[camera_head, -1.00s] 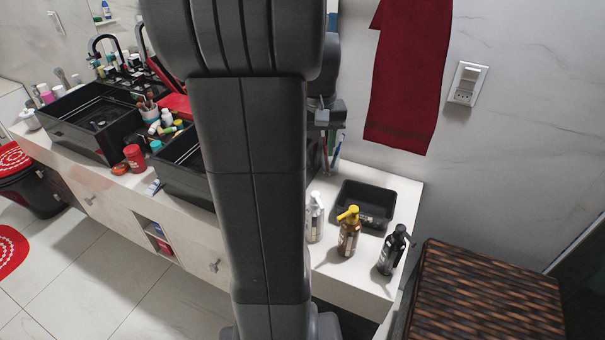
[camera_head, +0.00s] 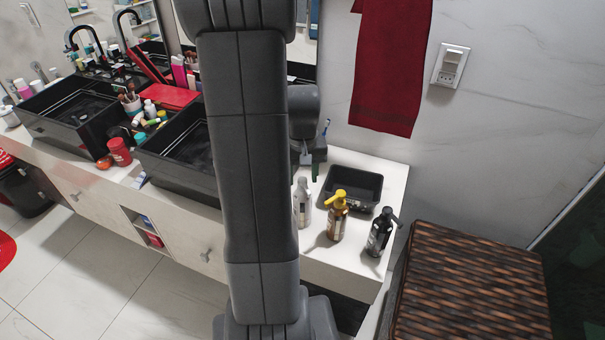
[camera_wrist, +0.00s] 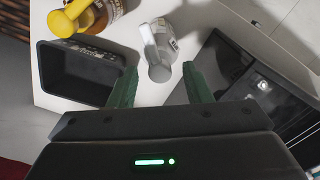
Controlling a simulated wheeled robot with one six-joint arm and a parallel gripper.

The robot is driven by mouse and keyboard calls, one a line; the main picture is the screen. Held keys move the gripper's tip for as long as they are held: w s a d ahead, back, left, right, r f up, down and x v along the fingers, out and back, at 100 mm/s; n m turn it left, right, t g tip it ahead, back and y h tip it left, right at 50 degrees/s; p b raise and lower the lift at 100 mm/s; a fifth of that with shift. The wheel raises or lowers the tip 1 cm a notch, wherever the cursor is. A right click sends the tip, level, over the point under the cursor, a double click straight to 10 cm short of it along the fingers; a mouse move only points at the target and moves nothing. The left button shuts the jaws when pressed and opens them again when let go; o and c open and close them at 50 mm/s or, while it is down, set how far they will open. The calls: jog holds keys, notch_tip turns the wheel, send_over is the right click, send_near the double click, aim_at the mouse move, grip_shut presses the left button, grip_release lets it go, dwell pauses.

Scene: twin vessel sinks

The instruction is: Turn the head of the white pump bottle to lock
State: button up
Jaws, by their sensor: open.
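The white pump bottle (camera_head: 302,204) stands upright on the counter, its left side close to my arm's outline in the head view. In the wrist view the white bottle (camera_wrist: 160,58) lies between and beyond my two green fingers, its pale nozzle pointing toward the top left. My gripper (camera_wrist: 160,68) is open and empty, with a finger to each side of the bottle's image; I see no contact. In the head view my gripper (camera_head: 310,166) hangs above and behind the bottle, partly hidden by my arm.
An amber bottle with a yellow pump (camera_head: 337,217) and a black pump bottle (camera_head: 380,232) stand to the right. A black tray (camera_head: 372,187) sits behind them. A black sink (camera_head: 180,178) lies to the left. A wicker hamper (camera_head: 465,285) stands beside the counter.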

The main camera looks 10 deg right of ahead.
aim_at(303, 179)
grip_shut()
jog(key=shift+n+b, duration=0.3)
jog(key=shift+n, duration=1.7)
grip_release()
notch_tip(303, 179, up, 14)
jog(key=shift+f, duration=0.1)
